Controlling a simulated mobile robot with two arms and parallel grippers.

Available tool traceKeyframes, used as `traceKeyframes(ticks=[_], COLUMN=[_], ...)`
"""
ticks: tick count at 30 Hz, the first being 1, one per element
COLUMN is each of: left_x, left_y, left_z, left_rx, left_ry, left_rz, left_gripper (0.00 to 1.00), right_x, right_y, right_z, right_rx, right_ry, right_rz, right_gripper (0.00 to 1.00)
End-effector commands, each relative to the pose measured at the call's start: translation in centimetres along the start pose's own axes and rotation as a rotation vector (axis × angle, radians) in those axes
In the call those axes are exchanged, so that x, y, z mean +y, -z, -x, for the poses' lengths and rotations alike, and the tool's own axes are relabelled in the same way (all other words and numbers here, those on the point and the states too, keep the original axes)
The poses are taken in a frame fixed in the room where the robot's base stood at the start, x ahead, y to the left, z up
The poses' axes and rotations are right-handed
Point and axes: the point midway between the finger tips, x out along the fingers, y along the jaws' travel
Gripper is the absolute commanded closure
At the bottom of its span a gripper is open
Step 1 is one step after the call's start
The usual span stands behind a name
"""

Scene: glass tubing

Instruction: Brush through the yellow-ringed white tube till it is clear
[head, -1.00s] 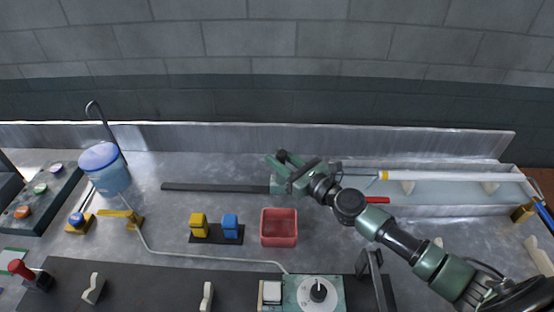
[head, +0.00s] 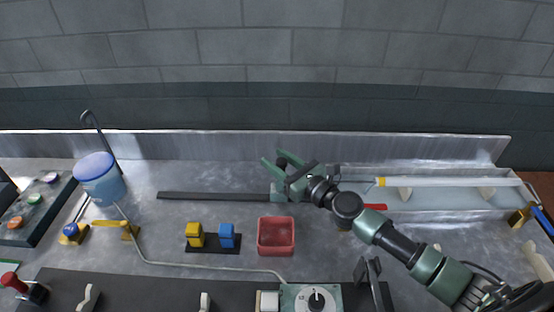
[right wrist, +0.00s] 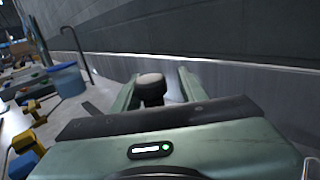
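The white tube (head: 450,182) lies level along a long pale trough at the right of the head view. Its yellow ring (head: 381,182) is at its left end. A thin rod (head: 358,180) runs between that end and the area behind my right wrist. The tube's inside cannot be seen. My left gripper is not visible.
A dark rail (head: 210,195) runs left on the bench. A red bin (head: 276,251), yellow and blue blocks (head: 195,235), and a blue bucket (head: 104,185) are in front and left. A metal backsplash (head: 330,148) stands behind. The trough (head: 430,208) has a raised front wall.

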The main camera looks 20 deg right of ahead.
Motion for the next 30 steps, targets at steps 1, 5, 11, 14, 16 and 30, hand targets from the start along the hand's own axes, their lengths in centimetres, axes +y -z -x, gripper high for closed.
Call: traceKeyframes(ticks=[1, 5, 11, 14, 16, 30], left_x=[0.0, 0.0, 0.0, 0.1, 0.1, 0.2], left_y=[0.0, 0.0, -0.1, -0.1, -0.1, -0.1], left_z=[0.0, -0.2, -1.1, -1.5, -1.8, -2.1], left_rx=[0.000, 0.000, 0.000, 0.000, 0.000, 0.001], left_ry=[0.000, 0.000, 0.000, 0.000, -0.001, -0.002], left_rz=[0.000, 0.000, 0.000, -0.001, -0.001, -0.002], left_gripper=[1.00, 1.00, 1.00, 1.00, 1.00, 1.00], right_x=[0.0, 0.0, 0.0, 0.1, 0.0, 0.0], right_y=[0.1, 0.3, 0.5, 0.4, 0.4, 0.0], right_z=[0.0, 0.8, 4.0, 5.5, 6.4, 7.8], right_rx=[0.002, 0.004, 0.005, 0.004, 0.002, 0.000], right_ry=[0.000, 0.000, 0.000, -0.002, 0.000, 0.000], right_rz=[0.000, -0.001, 0.000, 0.000, 0.000, 0.000], right_gripper=[0.58, 0.58, 0.58, 0.58, 0.58, 0.58])
